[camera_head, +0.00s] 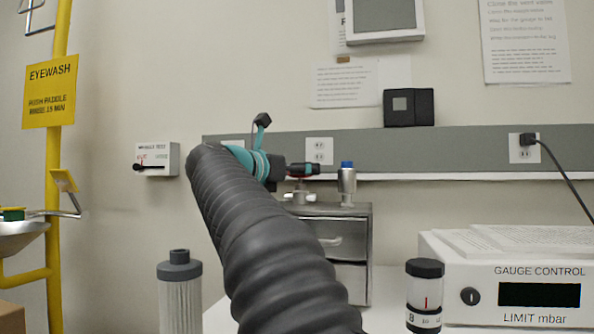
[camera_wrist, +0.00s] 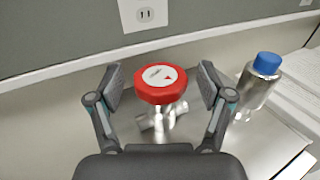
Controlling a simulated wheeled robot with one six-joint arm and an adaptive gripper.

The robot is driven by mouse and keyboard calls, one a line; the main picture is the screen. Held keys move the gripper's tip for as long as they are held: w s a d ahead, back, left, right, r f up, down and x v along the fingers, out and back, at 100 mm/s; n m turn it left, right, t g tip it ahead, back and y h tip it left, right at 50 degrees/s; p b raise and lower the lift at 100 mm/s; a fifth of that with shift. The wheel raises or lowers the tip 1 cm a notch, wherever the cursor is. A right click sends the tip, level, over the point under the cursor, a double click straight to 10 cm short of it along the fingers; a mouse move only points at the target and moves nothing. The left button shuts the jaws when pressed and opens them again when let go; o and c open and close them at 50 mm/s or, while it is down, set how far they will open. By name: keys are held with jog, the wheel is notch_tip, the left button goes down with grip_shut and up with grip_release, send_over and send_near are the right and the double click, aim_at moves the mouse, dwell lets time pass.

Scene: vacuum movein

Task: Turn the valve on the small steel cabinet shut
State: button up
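The valve has a round red handle (camera_wrist: 161,84) with a white top label and a small red arrow, on a metal body (camera_wrist: 158,122). It stands on top of the small steel cabinet (camera_head: 340,228), whose top also shows in the wrist view (camera_wrist: 262,138). My gripper (camera_wrist: 160,84) is open, with one finger on each side of the red handle. A small gap shows on both sides, though the left finger is very close. In the head view my arm and gripper (camera_head: 300,169) hide most of the valve.
A metal cylinder with a blue cap (camera_head: 347,184) stands right of the valve on the cabinet, close to my right finger. The wall rail (camera_head: 450,150) runs behind. A gauge control box (camera_head: 510,285) and a black-capped jar (camera_head: 424,297) are to the right. A filter cartridge (camera_head: 180,295) stands left.

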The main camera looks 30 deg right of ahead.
jog(key=v, duration=1.2)
